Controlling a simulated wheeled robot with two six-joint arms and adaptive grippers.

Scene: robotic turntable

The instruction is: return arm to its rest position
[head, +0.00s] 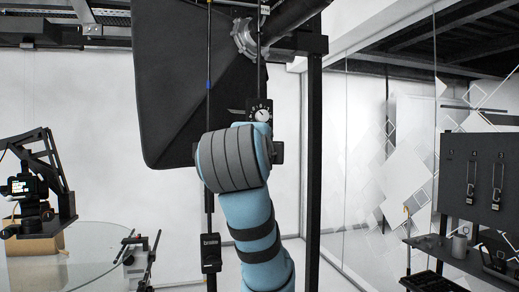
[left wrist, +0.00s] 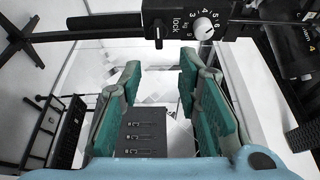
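A blue arm with grey bands (head: 255,225) rises through the middle of the head view, which I take to be my left arm. Its thick wrist end is just below a dial (head: 262,114) on a black post. My left gripper (left wrist: 160,75) shows in the left wrist view, with two green-padded fingers spread apart and nothing between them. In the head view its fingers are hidden behind the wrist. The dial also shows in the left wrist view (left wrist: 204,28), numbered, beside the word "lock", just beyond the fingertips. My right gripper is not in view.
A large black softbox (head: 165,85) hangs behind the arm, beside a dark vertical post (head: 314,170). A round glass table (head: 95,255) at left bears a camera rig (head: 30,190) over a cardboard box (head: 38,243). A dark tool panel (head: 485,185) stands at right.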

